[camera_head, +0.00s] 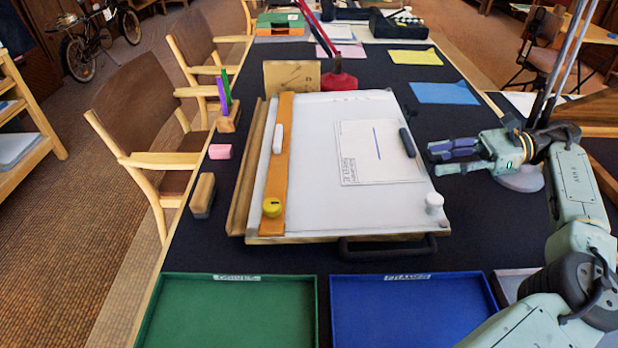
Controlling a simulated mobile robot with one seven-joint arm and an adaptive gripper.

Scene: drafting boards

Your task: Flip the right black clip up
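The black clip (407,142) is a small dark elongated piece at the right edge of the white drafting board (310,200), beside the drawing sheet (375,165). It lies slanted along the edge; whether it is up or down is hard to tell. My gripper (433,160) comes in from the right, just right of and slightly nearer than the clip. Its fingers point left and look spread apart, with nothing seen between them. A small gap seems to separate the fingertips from the clip. I see no second black clip on the board.
An orange straightedge (275,185) with a yellow knob (272,207) lies on the board's left. A white knob (434,203) stands at the near right corner. Green (165,310) and blue (490,310) trays are in front. A red lamp base (340,81) stands behind.

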